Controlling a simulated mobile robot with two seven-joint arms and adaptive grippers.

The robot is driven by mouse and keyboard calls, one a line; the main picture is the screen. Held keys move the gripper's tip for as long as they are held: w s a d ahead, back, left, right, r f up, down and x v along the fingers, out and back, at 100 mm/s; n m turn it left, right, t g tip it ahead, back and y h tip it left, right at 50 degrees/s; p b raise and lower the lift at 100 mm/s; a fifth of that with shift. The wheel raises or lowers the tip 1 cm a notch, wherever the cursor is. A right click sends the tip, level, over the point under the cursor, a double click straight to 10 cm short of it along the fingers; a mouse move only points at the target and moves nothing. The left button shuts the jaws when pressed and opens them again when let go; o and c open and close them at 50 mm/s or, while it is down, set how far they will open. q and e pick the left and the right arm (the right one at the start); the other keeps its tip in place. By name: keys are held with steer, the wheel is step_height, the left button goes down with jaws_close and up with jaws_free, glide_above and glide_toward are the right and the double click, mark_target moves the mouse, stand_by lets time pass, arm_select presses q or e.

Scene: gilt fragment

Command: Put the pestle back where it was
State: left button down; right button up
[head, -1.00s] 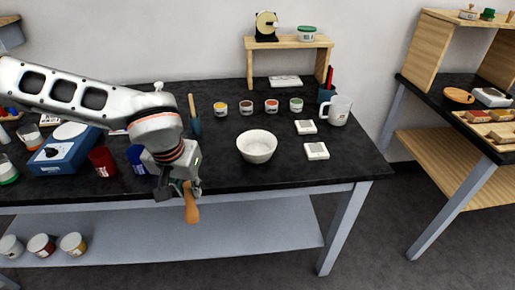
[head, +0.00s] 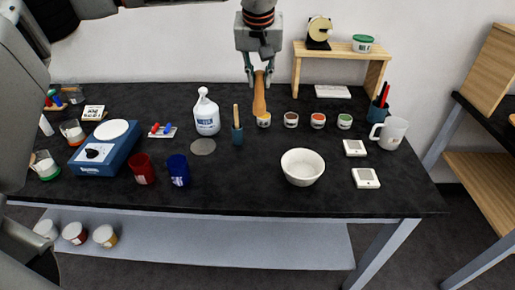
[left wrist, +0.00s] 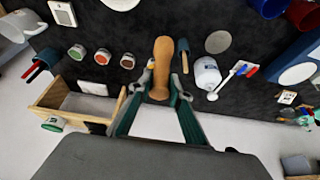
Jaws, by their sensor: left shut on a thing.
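The wooden pestle (head: 259,98) is held by my left gripper (head: 257,79), which is shut on its upper part. It hangs roughly upright, slightly tilted, over the back of the black bench, in front of the yellow-topped jar in the head view. The left wrist view also shows the pestle (left wrist: 162,65) between the fingers (left wrist: 160,92). The white mortar bowl (head: 302,168) stands nearer the front, to the right of the pestle, and looks empty. I cannot tell whether the pestle's lower end touches anything. My right gripper is not in view.
Several small jars (head: 318,121) stand to the right of the pestle. A wooden shelf (head: 345,52) is behind. Bare bench (head: 240,180) lies left of the bowl.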

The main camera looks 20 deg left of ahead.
arm_select(q)
steer(key=shift+w+d+r, duration=0.15)
steer(key=shift+w+r, duration=0.6)
steer(key=shift+r, duration=0.05)
step_height(320, 180, down, 20)
steer(key=shift+r, duration=0.2)
steer(key=shift+f, duration=0.1)
steer(key=c, duration=1.8)
jaws_free()
steer(key=shift+c, duration=0.2)
glide_toward(261, 115)
steer(key=x, duration=0.6)
steer(key=shift+d, duration=0.1)
